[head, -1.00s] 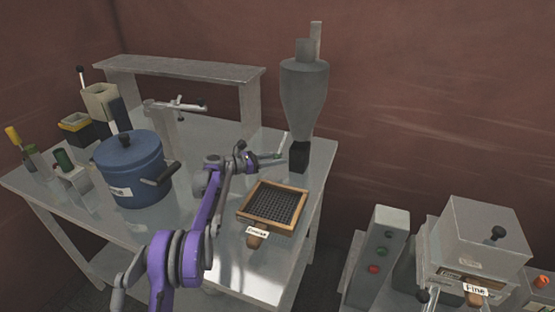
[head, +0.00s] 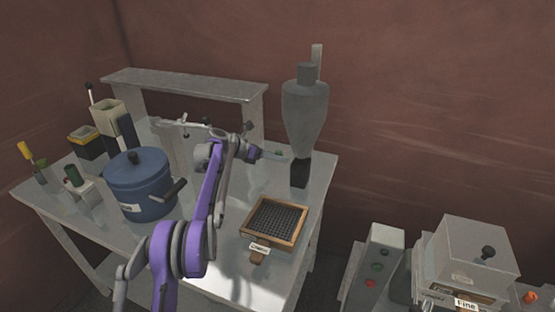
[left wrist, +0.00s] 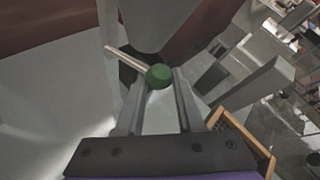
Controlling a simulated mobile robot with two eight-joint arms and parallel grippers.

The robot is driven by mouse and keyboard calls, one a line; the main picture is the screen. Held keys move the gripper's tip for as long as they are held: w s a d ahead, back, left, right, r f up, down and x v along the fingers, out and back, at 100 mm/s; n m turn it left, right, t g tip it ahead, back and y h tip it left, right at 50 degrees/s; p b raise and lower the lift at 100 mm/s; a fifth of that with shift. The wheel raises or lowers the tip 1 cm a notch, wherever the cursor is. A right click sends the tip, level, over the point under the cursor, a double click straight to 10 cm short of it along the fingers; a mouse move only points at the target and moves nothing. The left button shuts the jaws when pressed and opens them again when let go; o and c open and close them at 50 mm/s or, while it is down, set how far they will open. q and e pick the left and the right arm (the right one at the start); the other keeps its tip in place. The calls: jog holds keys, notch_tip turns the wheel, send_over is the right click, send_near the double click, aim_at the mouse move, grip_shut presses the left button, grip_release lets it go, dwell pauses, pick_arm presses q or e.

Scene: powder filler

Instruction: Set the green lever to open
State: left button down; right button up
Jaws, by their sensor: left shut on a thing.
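The green lever's round knob (head: 278,153) shows beside the black nozzle under the grey hopper (head: 305,112). In the left wrist view the green knob (left wrist: 158,76) sits between my fingertips, with its pale rod running to the upper left. My left gripper (head: 276,156) is shut on the lever at the knob; it also shows in the left wrist view (left wrist: 158,88). The lever's pivot is hard to make out in the head view. My right gripper is not in view.
A sieve with a wooden frame (head: 249,226) lies in front of the hopper on the metal table (head: 215,280). A blue pot (head: 138,190) and a grey stand (head: 178,150) are to the left. A control box (head: 378,262) stands at the lower right.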

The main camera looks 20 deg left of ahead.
pick_arm(q)
jog(key=shift+w+a+r, duration=0.1)
jog(key=shift+w+r, duration=0.15)
jog(key=shift+r, duration=0.7)
jog(key=c, duration=0.5)
grip_release()
jog(key=shift+w+a, duration=0.1)
jog(key=shift+a, duration=0.05)
jog(key=shift+c, duration=0.2)
jog(key=f+v, duration=0.1)
jog(key=v, duration=0.9)
jog(key=shift+s+a, duration=0.3)
jog(key=shift+s, duration=0.15)
